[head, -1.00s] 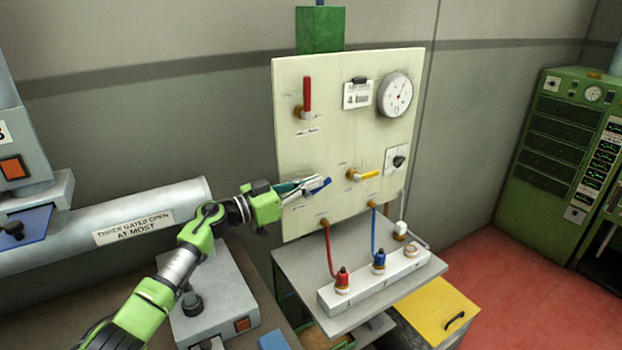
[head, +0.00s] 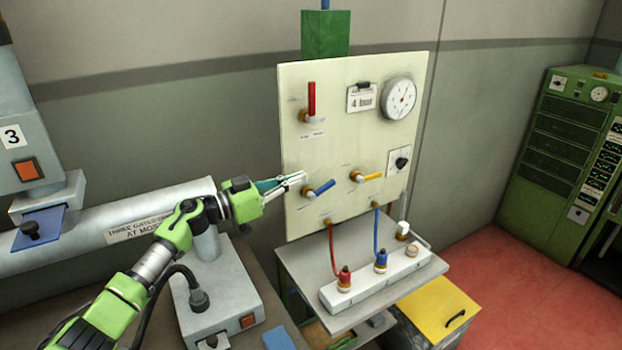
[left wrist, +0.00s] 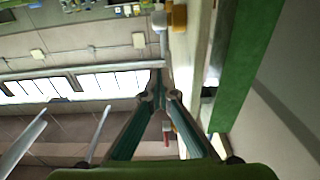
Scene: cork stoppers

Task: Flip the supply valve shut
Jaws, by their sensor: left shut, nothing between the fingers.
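The pale panel (head: 345,140) carries three lever valves; I cannot tell from their small labels which is the supply valve. The red lever (head: 312,98) at upper left stands upright. The blue lever (head: 321,187) at lower left slants up to the right from its brass body. The yellow lever (head: 370,176) lies nearly level, pointing right. My left gripper (head: 303,177) is shut and empty, its tips just left of and above the blue lever, seemingly apart from it. Its closed fingers (left wrist: 160,97) also show in the left wrist view. My right gripper is not in view.
A gauge (head: 398,98), a clipped card (head: 361,97) and a black knob (head: 399,161) share the panel. Below, red and blue hoses run to a white block (head: 375,277) on a grey shelf. A large grey pipe (head: 85,232) lies left, behind my arm.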

